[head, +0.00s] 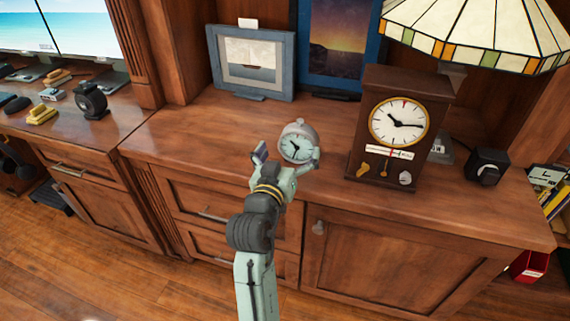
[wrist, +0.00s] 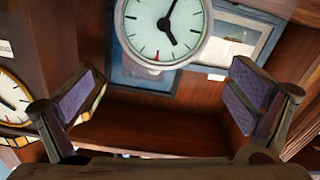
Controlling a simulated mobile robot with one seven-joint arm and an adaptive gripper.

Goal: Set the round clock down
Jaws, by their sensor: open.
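The round clock (head: 296,145) is pale grey-green with a white dial. In the head view it shows upright above the wooden counter (head: 225,130), just beyond my gripper (head: 288,156). My gripper hides its lower part, so I cannot tell whether its base touches the counter. In the wrist view the round clock (wrist: 163,30) fills the top middle, cut off by the frame edge. My gripper (wrist: 166,97) is open, its purple-padded fingers wide apart to either side and clear of the dial. Nothing shows between the pads.
A dark wooden clock (head: 398,125) stands right of the round clock. A framed picture (head: 253,62) and a sunset picture (head: 338,40) are behind. The counter's left part is clear.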

